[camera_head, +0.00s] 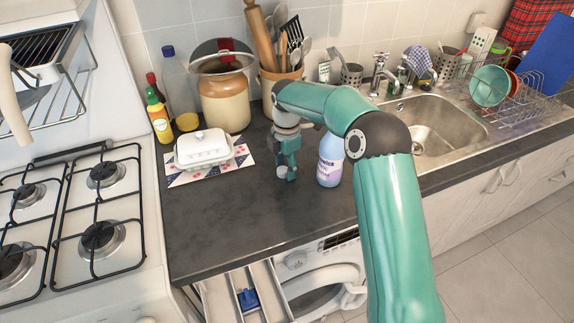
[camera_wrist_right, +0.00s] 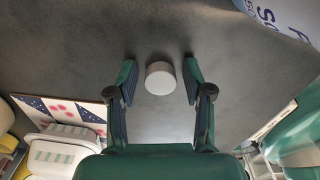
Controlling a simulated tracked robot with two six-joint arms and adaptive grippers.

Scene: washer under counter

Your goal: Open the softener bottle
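The softener bottle (camera_head: 330,165) is light blue with a pale label and stands upright on the dark counter. The right arm hides its top. Its lettered side shows at the upper right of the right wrist view (camera_wrist_right: 288,14). My right gripper (camera_head: 287,172) is just left of the bottle, pointing down at the counter. In the right wrist view its fingers are apart, with a small light grey round cap (camera_wrist_right: 159,78) between them. A gap shows on both sides of the cap. I cannot tell whether the cap rests on the counter. My left gripper is not in view.
A white butter dish (camera_head: 203,148) sits on a patterned mat (camera_head: 180,178) to the left. Jars, bottles and a utensil pot line the wall. The sink (camera_head: 440,125) is to the right. An open drawer (camera_head: 222,300) is below the counter edge. The front counter is clear.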

